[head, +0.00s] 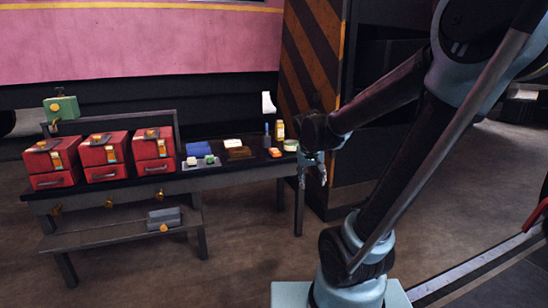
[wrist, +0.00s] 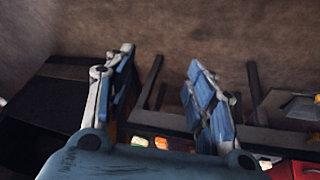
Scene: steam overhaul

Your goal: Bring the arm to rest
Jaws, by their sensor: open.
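My arm (head: 390,190) rises from its base at the lower right of the head view and bends over toward the bench. My gripper (head: 313,172) hangs at the right end of the bench, fingers pointing down. In the wrist view its two blue-and-grey fingers (wrist: 160,62) stand wide apart with nothing between them. Bare floor (wrist: 190,30) and part of the bench show beyond the fingers. I cannot tell the exact gap between gripper and bench end.
A dark bench (head: 240,176) bears several red drawer boxes (head: 102,160), a blue cloth-like item (head: 199,148), a brown item (head: 239,153) and small bottles (head: 280,130). A grey block (head: 164,217) lies on the lower shelf. A striped pillar (head: 312,60) stands behind my gripper. The front floor (head: 190,275) is clear.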

